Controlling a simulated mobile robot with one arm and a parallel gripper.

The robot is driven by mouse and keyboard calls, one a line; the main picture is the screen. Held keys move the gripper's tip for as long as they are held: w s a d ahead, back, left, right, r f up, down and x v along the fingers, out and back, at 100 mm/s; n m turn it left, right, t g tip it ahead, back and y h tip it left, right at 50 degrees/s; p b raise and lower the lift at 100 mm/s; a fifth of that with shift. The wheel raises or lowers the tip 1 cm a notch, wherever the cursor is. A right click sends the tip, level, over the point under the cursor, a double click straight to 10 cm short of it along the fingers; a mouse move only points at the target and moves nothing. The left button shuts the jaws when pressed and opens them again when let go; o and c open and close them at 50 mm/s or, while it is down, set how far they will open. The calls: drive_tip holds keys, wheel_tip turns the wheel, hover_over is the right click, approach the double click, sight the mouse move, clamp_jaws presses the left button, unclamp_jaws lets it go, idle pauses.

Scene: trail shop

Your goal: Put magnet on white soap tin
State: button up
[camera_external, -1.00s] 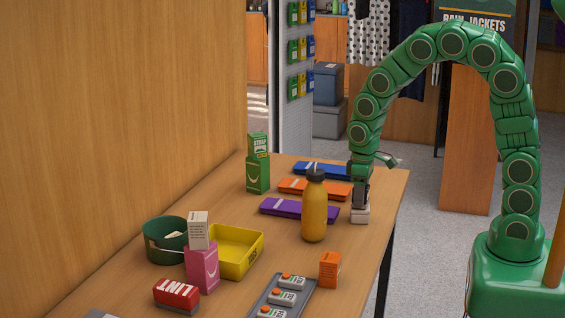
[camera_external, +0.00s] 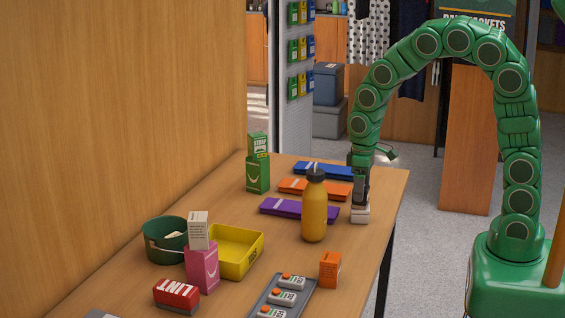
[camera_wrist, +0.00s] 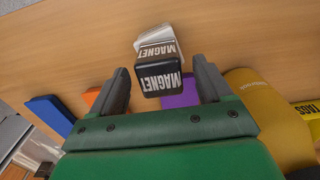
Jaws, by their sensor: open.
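The magnet is a dark box (camera_wrist: 160,78) with a white MAGNET label, seen in the wrist view between my fingers. A pale, white-sided tin (camera_wrist: 152,38) shows directly beyond it, and the two appear stacked. In the external view the white soap tin (camera_external: 360,215) stands near the table's right edge, just below my gripper (camera_external: 361,194). My gripper in the wrist view (camera_wrist: 160,66) is open, with a gap on each side of the magnet. In the external view the magnet is hard to tell from the dark fingers.
A yellow bottle (camera_external: 314,210) stands close left of my gripper. Purple (camera_external: 290,208), orange (camera_external: 300,187) and blue (camera_external: 325,169) flat packs lie behind it. A yellow tray (camera_external: 240,262), a green bowl (camera_external: 160,250) and an orange box (camera_external: 330,270) stand nearer the camera.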

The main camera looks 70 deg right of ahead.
wheel_tip(320, 180, up, 9)
drive_tip(key=shift+r, duration=0.25)
idle(0.3)
drive_tip(key=shift+s+a, duration=0.1)
drive_tip(key=s+a+r+g, duration=0.1)
drive_tip(key=s+a+r, duration=0.15)
drive_tip(key=s, duration=0.35)
drive_tip(key=s+a+r, duration=0.1)
drive_tip(key=s+a, duration=0.3)
drive_tip(key=s, duration=1.9)
drive_tip(key=shift+s+d+f+g, duration=0.2)
drive_tip(key=shift+d+f+g, duration=0.15)
drive_tip(key=shift+g, duration=0.05)
